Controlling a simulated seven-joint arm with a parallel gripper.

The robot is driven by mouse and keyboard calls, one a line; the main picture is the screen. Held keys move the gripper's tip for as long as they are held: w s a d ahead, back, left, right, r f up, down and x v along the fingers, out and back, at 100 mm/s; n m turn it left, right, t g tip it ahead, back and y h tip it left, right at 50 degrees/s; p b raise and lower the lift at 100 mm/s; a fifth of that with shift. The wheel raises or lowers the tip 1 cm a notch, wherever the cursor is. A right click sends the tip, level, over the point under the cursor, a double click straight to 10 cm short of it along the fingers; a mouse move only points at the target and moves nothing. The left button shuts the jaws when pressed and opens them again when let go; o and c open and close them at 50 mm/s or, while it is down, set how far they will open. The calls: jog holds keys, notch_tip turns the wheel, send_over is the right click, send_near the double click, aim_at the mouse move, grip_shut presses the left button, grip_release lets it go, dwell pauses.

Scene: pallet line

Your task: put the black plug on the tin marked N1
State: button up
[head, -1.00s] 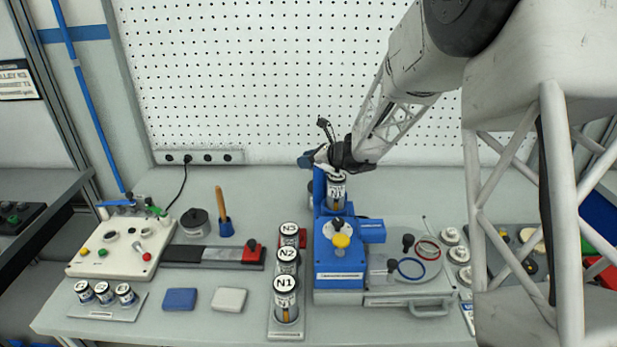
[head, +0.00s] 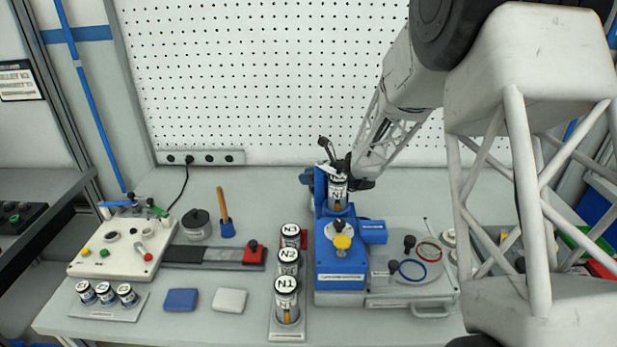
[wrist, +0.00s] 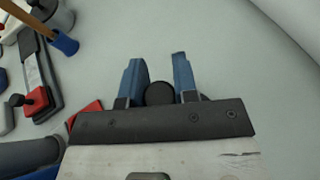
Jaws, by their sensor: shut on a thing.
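The black plug (wrist: 159,93) is a round dark piece between my gripper's blue fingers in the wrist view. My gripper (wrist: 159,82) is shut on it. In the head view my gripper (head: 306,177) is behind the blue stand, partly hidden, and the plug cannot be made out. A tin marked N1 (head: 287,307) stands upright at the front of a rack. Another tin whose label also seems to read N1 (head: 338,189) is in the blue stand (head: 340,278), to the right of my gripper.
Tins N2 (head: 288,257) and N3 (head: 290,232) stand behind the front N1 tin. A grey case (head: 415,290) is right.

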jog(key=shift+f, duration=0.2)
jog(key=o, duration=0.9)
jog(key=shift+r, duration=0.1)
jog(key=shift+d, duration=0.1)
jog(key=v, duration=1.2)
jog(key=shift+s, duration=0.1)
